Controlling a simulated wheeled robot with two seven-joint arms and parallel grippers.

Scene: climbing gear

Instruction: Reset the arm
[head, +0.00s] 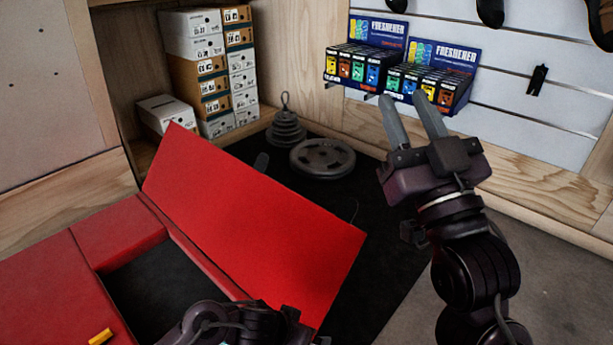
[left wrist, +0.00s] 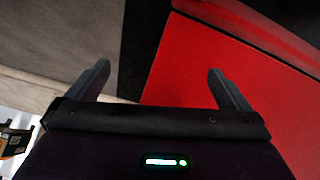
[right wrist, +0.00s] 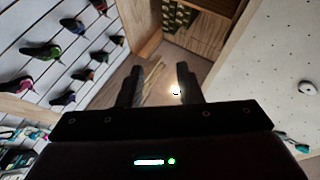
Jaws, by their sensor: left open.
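My right gripper (head: 403,98) is raised at the right of the head view, fingers up, in front of the freshener display. Its fingers are parted with nothing between them; in the right wrist view (right wrist: 158,72) it faces wooden boards and shelving. Part of my left arm (head: 225,325) shows at the bottom of the head view, below the red panel, its fingers not clear there. In the left wrist view my left gripper (left wrist: 160,72) is wide open and empty, with a red surface (left wrist: 225,65) beyond its fingertips.
A tilted red panel (head: 255,215) stands beside an open red box (head: 110,235). A yellow piece (head: 101,337) lies at lower left. Weight plates (head: 322,157) rest on the black mat. Shoe boxes (head: 200,75) fill the shelf. Freshener packs (head: 352,65) sit on the slatted wall.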

